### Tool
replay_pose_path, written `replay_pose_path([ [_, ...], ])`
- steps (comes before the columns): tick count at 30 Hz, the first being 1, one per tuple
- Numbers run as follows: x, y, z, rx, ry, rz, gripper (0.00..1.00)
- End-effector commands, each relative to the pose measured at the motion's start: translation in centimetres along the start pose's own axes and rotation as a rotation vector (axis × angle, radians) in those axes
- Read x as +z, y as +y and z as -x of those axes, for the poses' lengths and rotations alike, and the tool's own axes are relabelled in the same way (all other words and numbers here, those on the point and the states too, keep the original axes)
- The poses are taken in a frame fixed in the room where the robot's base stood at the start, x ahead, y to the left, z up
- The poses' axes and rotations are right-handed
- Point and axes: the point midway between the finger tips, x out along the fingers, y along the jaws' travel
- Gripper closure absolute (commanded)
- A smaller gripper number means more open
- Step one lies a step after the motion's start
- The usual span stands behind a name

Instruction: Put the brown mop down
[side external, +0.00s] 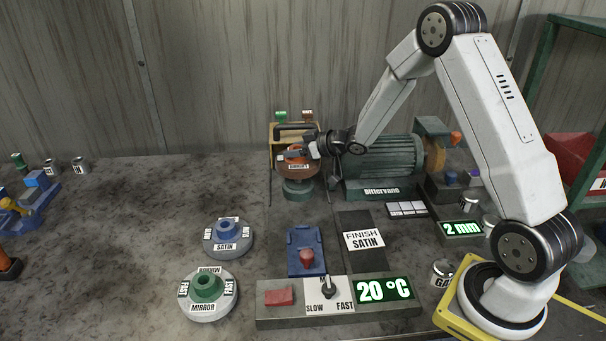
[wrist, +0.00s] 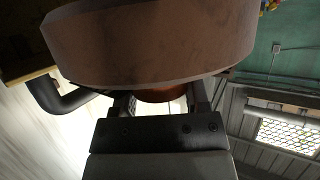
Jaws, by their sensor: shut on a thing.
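The brown mop (side external: 289,169) is a round, thick disc at the left end of the green motor (side external: 398,156), within the tan guard frame. In the wrist view the brown mop (wrist: 150,45) fills the upper middle. My gripper (side external: 313,147) reaches in from the right and is shut on the mop. In the wrist view my gripper's two fingers (wrist: 160,100) straddle an orange-brown part under the disc. The mop hides the fingertips. I cannot tell whether the mop touches the dark green round base (side external: 298,190) below it.
A grey disc with a blue hub labelled SATIN (side external: 228,238) and one with a green hub labelled MIRROR (side external: 208,294) lie on the bench. A control panel (side external: 340,318) with a 20 °C display is at the front. The bench's left middle is clear.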

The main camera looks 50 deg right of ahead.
Motion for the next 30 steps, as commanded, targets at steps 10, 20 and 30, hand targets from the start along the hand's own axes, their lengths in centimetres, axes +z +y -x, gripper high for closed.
replay_pose_path([
  [10, 3.2, 0.0, -1.4, 0.0, 0.0, 0.0, 1.0],
  [20, 3.8, 0.0, -1.6, 0.001, 0.002, 0.001, 1.0],
  [30, 4.3, 0.0, -1.8, 0.0, 0.0, 0.0, 0.32],
])
